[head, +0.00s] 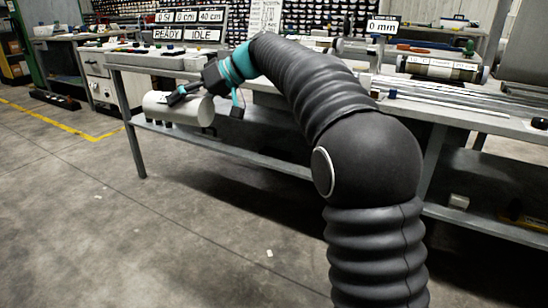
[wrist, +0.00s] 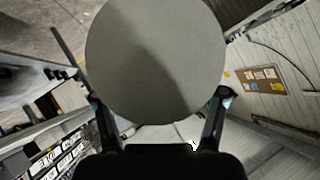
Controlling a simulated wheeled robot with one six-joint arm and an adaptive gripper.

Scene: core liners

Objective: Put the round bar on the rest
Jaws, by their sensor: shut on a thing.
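The round bar (head: 178,107) is a thick, pale grey cylinder. In the head view it is held roughly level in front of the bench's left part, below the bench top. My gripper (head: 205,101) is shut on the bar near its right end, with dark fingers either side. In the wrist view the bar's flat round end (wrist: 155,55) fills the upper middle, between the fingers of my gripper (wrist: 158,100). I cannot clearly pick out the rest in either view.
The long metal bench (head: 139,62) has a lower shelf and runs to the right. A labelled cylinder (head: 440,68) lies on its right part. Display signs (head: 186,35) stand at the back. Open concrete floor (head: 150,235) lies in front.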

